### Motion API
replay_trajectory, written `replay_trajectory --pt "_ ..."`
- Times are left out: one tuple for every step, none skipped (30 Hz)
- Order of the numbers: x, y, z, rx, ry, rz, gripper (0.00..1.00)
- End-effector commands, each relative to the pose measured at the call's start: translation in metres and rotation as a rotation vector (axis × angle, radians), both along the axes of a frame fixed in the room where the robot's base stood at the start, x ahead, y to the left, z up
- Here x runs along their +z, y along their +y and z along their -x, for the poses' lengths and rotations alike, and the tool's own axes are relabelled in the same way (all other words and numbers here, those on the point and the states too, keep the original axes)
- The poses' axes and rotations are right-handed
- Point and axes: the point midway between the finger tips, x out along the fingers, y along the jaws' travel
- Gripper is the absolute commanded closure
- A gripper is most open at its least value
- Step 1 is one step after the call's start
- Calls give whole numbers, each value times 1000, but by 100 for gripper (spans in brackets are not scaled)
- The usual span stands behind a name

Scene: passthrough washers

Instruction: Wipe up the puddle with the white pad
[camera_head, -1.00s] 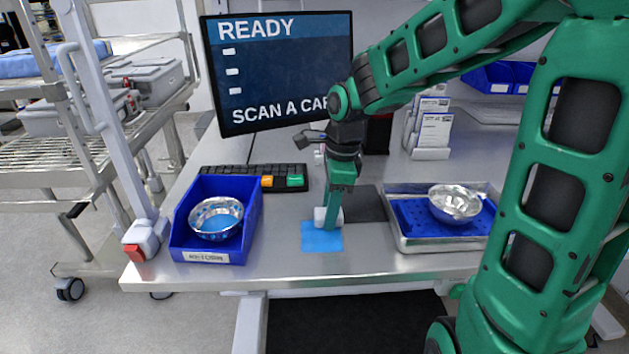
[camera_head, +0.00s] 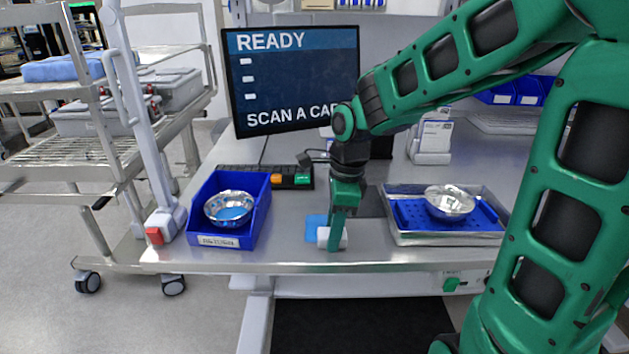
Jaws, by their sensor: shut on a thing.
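The puddle (camera_head: 313,224) is a flat light-blue patch on the grey metal table. My gripper (camera_head: 336,240) points down at its front right part and is shut on the white pad (camera_head: 323,237). The pad is a small white roll-like piece, low at the table surface; whether it presses on the table I cannot tell. My gripper and the pad hide part of the patch.
A blue bin (camera_head: 252,224) with a metal bowl (camera_head: 230,208) stands to the left. A metal tray (camera_head: 440,238) with a blue liner and another bowl (camera_head: 450,202) is to the right. A keyboard (camera_head: 238,172) and a monitor (camera_head: 291,80) stand behind. The front table edge is close.

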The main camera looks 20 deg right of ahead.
Motion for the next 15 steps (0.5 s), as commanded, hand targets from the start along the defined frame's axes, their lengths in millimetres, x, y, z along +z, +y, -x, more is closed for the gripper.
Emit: replay_trajectory --pt "0 -1 -1 -2 1 -1 87" --pt "5 -2 -1 -3 -3 0 87" --pt "17 -3 -2 -4 -7 2 87" --pt "20 -3 -1 -4 -5 1 87" --pt "21 -3 -1 -3 -4 0 87" --pt "25 -4 -1 -4 -2 1 87" --pt "28 -4 -1 -5 -2 1 87" --pt "31 -4 -1 -5 -4 0 87" --pt "34 -5 -1 -6 -3 0 87" --pt "37 -5 -1 -7 -3 0 87" --pt "40 -5 -1 -7 -2 0 87" --pt "43 -5 -1 -8 -3 0 87" --pt "46 -6 -1 -8 -3 0 87" --pt "49 -6 -1 -9 -3 1 87" --pt "52 -6 -1 -9 -3 0 87"
